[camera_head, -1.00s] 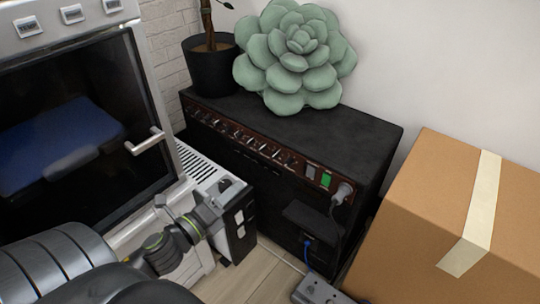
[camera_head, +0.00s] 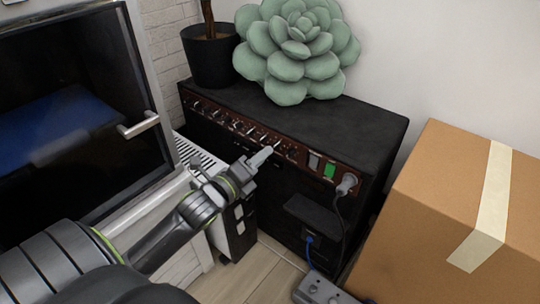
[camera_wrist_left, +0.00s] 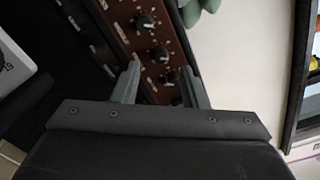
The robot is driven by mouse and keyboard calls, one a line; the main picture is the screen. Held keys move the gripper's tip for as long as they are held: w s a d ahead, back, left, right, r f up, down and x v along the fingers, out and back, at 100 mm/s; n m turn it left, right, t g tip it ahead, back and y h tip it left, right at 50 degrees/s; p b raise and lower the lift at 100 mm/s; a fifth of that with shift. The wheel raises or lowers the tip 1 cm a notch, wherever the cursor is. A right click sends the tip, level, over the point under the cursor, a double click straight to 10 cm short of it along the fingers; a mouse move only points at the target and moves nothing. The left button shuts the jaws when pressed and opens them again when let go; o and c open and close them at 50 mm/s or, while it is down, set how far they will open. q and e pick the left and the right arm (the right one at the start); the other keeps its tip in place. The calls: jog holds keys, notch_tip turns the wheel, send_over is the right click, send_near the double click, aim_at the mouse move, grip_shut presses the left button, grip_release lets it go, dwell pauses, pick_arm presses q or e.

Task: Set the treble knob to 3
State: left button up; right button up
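A black amplifier (camera_head: 340,128) stands against the wall, with a brown control panel (camera_head: 222,118) along its upper front edge. The panel carries a row of dark knobs with pale markings; their labels are too small to read, so I cannot tell which is treble. My left gripper (camera_head: 262,157) is at the panel, in front of the knobs towards the right of the row. In the left wrist view its two fingers (camera_wrist_left: 162,88) are apart, with a knob (camera_wrist_left: 172,77) showing between them and another knob (camera_wrist_left: 158,52) just beyond. I cannot tell whether either finger touches a knob. My right gripper is not in view.
A green switch (camera_head: 329,170) and a plug (camera_head: 347,185) sit right of the knobs. A succulent cushion (camera_head: 297,50) and a potted plant (camera_head: 211,62) rest on top. A cardboard box (camera_head: 425,205) stands right; an oven-like appliance (camera_head: 125,95) stands left.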

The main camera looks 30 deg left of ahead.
aim_at(274, 147)
pick_arm(q)
jog(key=w+b, duration=0.1)
jog(key=w, duration=0.2)
jog(key=shift+w+d, duration=0.15)
jog(key=shift+w, duration=0.45)
jog(key=shift+c, duration=0.5)
grip_shut()
jog(key=shift+r, duration=0.1)
